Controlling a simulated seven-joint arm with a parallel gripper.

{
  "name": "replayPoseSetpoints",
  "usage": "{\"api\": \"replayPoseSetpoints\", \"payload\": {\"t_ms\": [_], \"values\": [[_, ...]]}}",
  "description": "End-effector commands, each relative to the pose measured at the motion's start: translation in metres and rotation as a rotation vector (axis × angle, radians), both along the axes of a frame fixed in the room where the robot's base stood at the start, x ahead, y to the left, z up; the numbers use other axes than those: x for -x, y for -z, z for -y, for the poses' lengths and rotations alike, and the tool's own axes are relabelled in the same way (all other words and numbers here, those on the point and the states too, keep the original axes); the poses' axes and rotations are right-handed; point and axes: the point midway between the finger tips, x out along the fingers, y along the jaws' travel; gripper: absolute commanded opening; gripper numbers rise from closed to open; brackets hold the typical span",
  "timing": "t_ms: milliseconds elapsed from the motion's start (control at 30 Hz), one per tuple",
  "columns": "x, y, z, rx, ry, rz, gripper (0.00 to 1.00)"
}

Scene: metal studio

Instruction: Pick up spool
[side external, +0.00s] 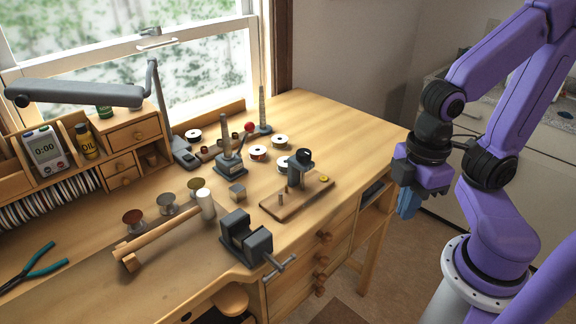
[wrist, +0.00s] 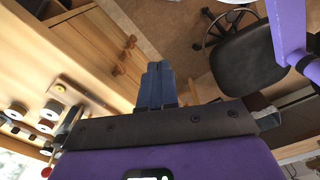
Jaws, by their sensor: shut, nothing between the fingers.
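Several spools are on the wooden bench in the side view. A few pale-rimmed ones stand near the back middle, including a spool with a red-brown core (side external: 258,153), one beside it (side external: 280,140) and a darker one at the left (side external: 194,135). Three metallic-coloured spools stand nearer, a copper one (side external: 133,218), a grey one (side external: 166,200) and a brass one (side external: 195,184). My gripper (side external: 407,208) hangs beyond the bench's right edge, apart from all spools. Its blue fingers (wrist: 157,85) are together and empty in the wrist view.
A vise (side external: 245,240) sits at the bench's front edge. A wooden board with a dark fixture (side external: 300,195) lies right of centre. A lamp arm (side external: 75,93) reaches over the left. A black chair (wrist: 255,55) stands on the floor in the wrist view.

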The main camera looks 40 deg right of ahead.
Motion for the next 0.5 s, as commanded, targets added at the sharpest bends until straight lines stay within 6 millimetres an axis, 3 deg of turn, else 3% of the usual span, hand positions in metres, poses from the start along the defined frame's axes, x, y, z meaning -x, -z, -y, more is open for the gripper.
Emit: {"api": "replayPoseSetpoints", "payload": {"t_ms": [367,400,500], "values": [[0.0,0.0,0.0,0.0,0.0,0.0,0.0],[0.0,0.0,0.0,0.0,0.0,0.0,0.03],[0.0,0.0,0.0,0.0,0.0,0.0,0.36]]}}
